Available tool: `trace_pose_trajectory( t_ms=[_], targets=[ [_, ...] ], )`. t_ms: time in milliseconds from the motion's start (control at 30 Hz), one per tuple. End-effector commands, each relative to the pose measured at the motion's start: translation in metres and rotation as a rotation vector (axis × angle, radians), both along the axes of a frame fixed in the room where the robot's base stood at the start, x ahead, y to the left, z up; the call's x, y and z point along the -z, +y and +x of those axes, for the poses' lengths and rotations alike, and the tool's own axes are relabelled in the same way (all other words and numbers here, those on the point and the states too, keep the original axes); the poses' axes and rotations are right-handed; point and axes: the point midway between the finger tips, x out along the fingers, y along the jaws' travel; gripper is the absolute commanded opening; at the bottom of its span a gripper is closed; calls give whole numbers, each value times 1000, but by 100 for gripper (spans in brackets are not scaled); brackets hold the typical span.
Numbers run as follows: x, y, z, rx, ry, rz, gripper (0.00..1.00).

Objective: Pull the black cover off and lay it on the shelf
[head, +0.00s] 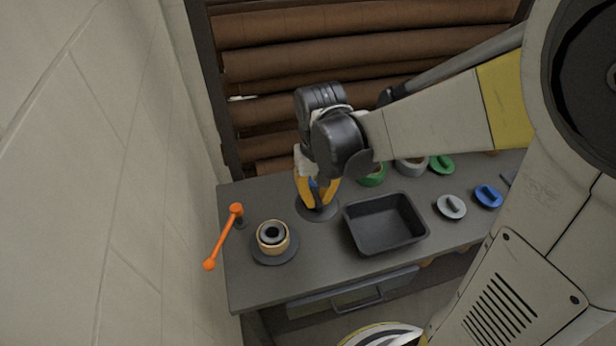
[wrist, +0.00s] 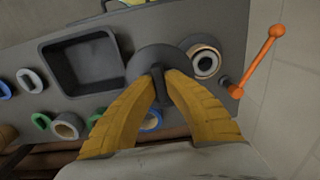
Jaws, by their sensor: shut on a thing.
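The black cover (head: 317,212) is a dark round disc with an upright grip. My gripper (head: 317,200) has its yellow fingers closed on that grip, pointing down. In the wrist view the fingertips (wrist: 159,73) meet at the grip and the cover's disc (wrist: 145,60) shows beyond them. The cover is over the grey shelf (head: 260,290), between the tray and the tan ring; I cannot tell whether it touches the shelf. The tan ring (head: 262,238) with a dark centre sits on a dark round base at the left, uncovered, and also shows in the wrist view (wrist: 194,57).
An orange crank (head: 224,237) stands at the shelf's left end, near the wall (head: 100,180). An empty black tray (head: 385,249) is right of the cover. Green (head: 442,164), grey (head: 451,207) and blue (head: 488,196) lids lie further right. Brown rollers (head: 370,25) rise behind.

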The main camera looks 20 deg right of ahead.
Motion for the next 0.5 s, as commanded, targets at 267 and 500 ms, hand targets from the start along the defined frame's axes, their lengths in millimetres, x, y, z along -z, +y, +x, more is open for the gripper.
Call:
trace_pose_trajectory(
  t_ms=[267, 500],
  targets=[
    [-14, 0, 0, 0, 0, 0, 0],
    [-23, 0, 0, 0, 0, 0, 0]
  ],
)
